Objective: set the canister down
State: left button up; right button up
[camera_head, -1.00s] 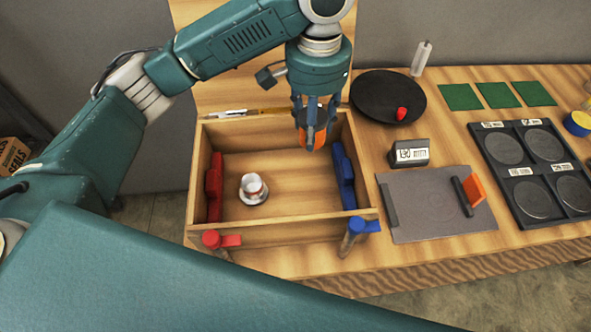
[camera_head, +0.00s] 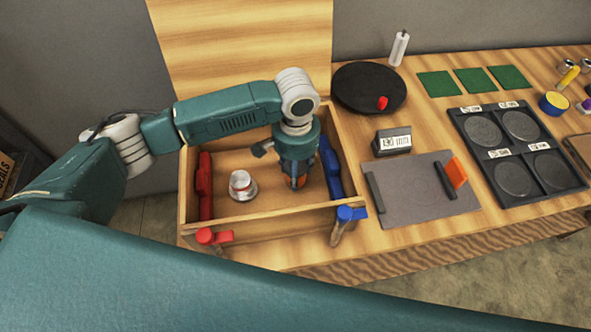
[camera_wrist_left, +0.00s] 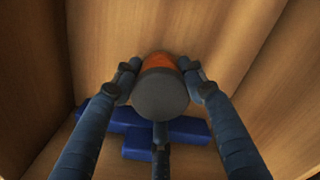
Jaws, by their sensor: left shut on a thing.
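The canister, orange with a dark grey end, shows in the left wrist view (camera_wrist_left: 160,92), with the fingers of my left gripper (camera_wrist_left: 160,85) shut around it. In the head view, my left gripper (camera_head: 297,182) points down into the wooden box (camera_head: 262,226), in its right half, and mostly hides the canister; only a bit of orange shows. The canister is low, near the box floor; I cannot tell whether it touches it. My right gripper is not in view.
A silver, pale-topped object (camera_head: 242,186) stands left of my gripper in the box. A blue clamp-like part (camera_head: 330,168) lines the right wall, a red one (camera_head: 204,187) the left. Bare floor lies between. A grey mat (camera_head: 420,195) is outside, right.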

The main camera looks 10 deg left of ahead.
pick_arm(q)
jog(key=shift+f, duration=0.3)
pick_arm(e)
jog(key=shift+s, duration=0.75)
pick_arm(q)
jog(key=shift+f, duration=0.1)
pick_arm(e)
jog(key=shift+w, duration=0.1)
pick_arm(q)
jog(key=o, duration=1.1)
jog(key=shift+o, duration=0.6)
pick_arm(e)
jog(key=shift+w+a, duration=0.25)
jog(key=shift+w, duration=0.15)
